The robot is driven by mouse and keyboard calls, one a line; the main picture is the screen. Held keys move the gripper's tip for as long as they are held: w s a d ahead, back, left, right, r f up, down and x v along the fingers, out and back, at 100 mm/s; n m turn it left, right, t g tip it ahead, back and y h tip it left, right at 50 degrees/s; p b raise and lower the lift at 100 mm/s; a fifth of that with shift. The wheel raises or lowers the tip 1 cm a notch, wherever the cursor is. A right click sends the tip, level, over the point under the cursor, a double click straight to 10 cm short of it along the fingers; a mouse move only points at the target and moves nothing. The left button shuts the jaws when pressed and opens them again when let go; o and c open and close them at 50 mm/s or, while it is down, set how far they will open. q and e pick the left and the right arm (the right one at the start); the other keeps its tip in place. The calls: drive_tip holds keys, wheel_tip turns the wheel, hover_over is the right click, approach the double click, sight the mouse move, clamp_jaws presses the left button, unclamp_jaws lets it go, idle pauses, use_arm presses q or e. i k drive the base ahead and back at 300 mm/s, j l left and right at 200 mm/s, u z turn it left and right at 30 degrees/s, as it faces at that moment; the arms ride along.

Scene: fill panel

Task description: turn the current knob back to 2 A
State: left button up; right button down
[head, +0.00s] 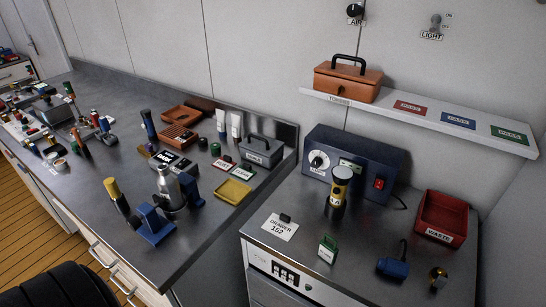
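The dark blue box (376,164) stands at the back of the right-hand bench, against the wall. Its round current knob (319,160) is on the left of its front face, with a white dial around it. The dial numbers and the knob's exact setting are too small to read. A label sits under the dial. A red switch (379,184) is on the right of the same face. Neither of my grippers is in view.
A red waste bin (440,216) stands right of the box. A green tag (327,249), a blue tool (393,262) and a small brass piece (438,277) are near the front. A drawer card (279,228) lies at left. A shelf (470,132) hangs above.

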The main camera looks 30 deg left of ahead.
sight(316, 162)
drive_tip(key=u, duration=0.75)
drive_tip(key=k+j+u, duration=0.6)
drive_tip(key=j, duration=0.15)
drive_tip(key=k+j+u, duration=0.1)
drive_tip(key=j+u, duration=0.2)
drive_tip(key=j, duration=0.15)
